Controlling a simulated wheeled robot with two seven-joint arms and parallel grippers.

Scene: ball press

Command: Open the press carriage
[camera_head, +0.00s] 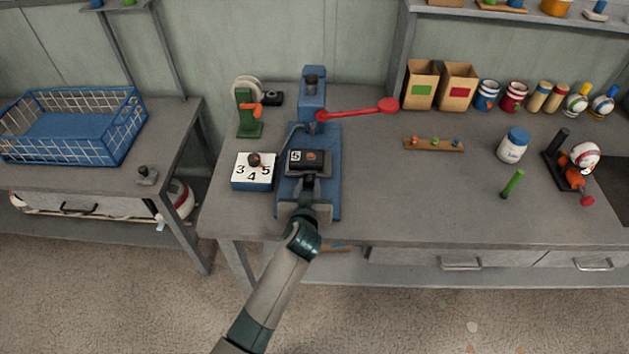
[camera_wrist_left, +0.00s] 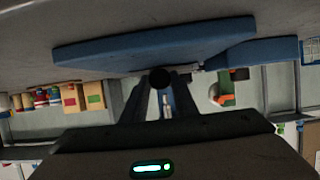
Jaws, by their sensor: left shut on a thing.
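The blue press (camera_head: 331,195) stands on the workbench, with a column (camera_head: 312,98) at its back and a long red lever (camera_head: 358,110) pointing right. The dark press carriage (camera_head: 322,158) sits on the press bed, with a small white numbered tile and a reddish spot on top. My left gripper (camera_head: 308,186) is at the front of the carriage, shut on what looks like its handle. In the left wrist view a round black knob (camera_wrist_left: 160,78) shows between the fingers, with the blue press bed (camera_wrist_left: 150,45) beyond. My right gripper is not in view.
A numbered block (camera_head: 252,184) with a dark knob stands close left of the press, and a green device (camera_head: 249,128) stands behind it. The bench between is clear.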

